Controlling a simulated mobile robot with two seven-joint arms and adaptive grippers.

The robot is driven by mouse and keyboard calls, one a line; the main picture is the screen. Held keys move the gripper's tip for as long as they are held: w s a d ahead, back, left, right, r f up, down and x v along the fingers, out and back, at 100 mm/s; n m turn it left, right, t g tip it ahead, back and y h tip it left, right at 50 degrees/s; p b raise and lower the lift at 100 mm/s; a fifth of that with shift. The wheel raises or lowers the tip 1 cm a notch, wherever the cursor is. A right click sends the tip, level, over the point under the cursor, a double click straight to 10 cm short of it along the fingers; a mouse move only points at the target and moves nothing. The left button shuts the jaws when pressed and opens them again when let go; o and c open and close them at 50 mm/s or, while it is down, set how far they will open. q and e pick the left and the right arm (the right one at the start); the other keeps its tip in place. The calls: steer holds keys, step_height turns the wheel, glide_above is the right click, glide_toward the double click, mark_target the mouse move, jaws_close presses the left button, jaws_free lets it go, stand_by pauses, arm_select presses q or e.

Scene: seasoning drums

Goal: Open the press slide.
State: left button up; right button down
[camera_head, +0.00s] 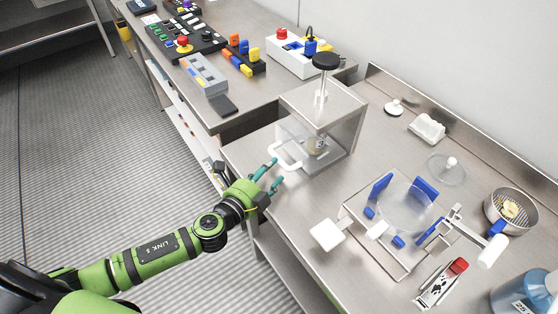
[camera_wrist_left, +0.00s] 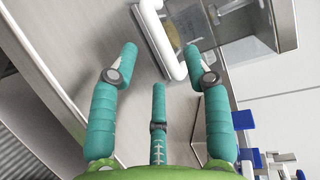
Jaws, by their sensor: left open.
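The press is a steel box (camera_head: 345,110) with a black round knob (camera_head: 326,61) on a post, on the steel counter. Its slide shows inside the clear front, with a white loop handle (camera_head: 287,158) sticking out at the front left. The handle also shows at the top of the left wrist view (camera_wrist_left: 168,45), with part of the slide behind it. My left gripper (camera_head: 273,172) is open, its teal fingers just in front of and below the handle. In the left wrist view the three fingers (camera_wrist_left: 160,68) are spread and hold nothing; whether any fingertip touches the handle is unclear.
A clear-and-blue slicer-like device (camera_head: 405,205) with white handles stands to the right. Behind it are a clear lid (camera_head: 447,168) and a metal bowl (camera_head: 511,211). A grey control box (camera_head: 204,74) lies on the far table. Floor is free left of the counter.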

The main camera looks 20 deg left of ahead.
mark_target(279, 163)
arm_select(q)
steer(key=x, duration=0.5)
steer(key=shift+w+p, duration=0.1)
steer(key=shift+p, duration=0.2)
jaws_close()
